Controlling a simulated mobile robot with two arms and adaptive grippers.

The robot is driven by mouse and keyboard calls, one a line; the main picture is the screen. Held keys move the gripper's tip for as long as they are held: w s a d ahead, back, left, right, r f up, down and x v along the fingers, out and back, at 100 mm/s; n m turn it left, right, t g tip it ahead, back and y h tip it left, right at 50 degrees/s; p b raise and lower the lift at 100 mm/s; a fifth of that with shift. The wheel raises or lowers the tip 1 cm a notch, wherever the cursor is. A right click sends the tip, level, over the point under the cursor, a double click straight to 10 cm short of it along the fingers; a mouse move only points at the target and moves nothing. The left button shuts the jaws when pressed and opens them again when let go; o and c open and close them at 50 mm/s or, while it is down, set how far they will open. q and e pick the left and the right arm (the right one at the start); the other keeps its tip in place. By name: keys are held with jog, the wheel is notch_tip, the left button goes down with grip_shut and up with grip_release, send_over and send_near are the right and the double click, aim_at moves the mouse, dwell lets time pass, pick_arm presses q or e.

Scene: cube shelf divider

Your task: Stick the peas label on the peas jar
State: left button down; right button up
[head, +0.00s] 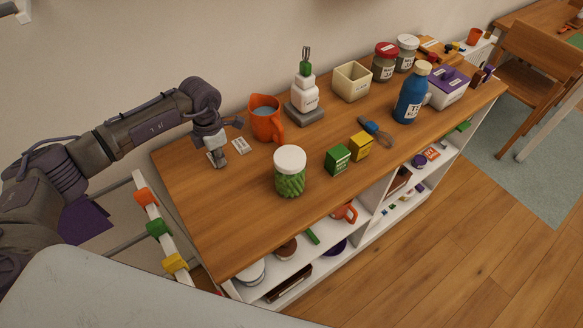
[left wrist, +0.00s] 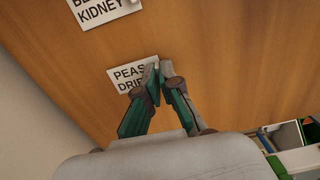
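The peas jar (head: 290,183) is a clear jar of green contents with a white lid, upright near the counter's front edge. No label shows on its visible side. The peas label (left wrist: 125,80) is a white rectangle with black print over the wooden counter in the left wrist view. My left gripper (left wrist: 159,66) points down at the counter's left end, left of the jar. Its fingertips are together at the label's right edge, which seems pinched between them; one finger hides part of the print. In the head view the left gripper (head: 217,160) covers most of this label.
A kidney label (left wrist: 105,10) lies beside it, also in the head view (head: 241,146). An orange pitcher (head: 266,122) stands behind the jar. Green (head: 337,158) and yellow (head: 360,146) boxes stand to the jar's right. A blue bottle (head: 411,96) is farther right.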

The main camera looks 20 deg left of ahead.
pick_arm(q)
jog(key=shift+s+d+r+p, duration=0.2)
jog(key=shift+r+p, duration=0.45)
jog(key=shift+r, duration=0.25)
jog(key=shift+s+d+r+p, duration=0.15)
jog(key=shift+r+p, duration=0.45)
jog(key=shift+r, duration=0.25)
dwell(0.5)
jog(key=shift+r, duration=0.1)
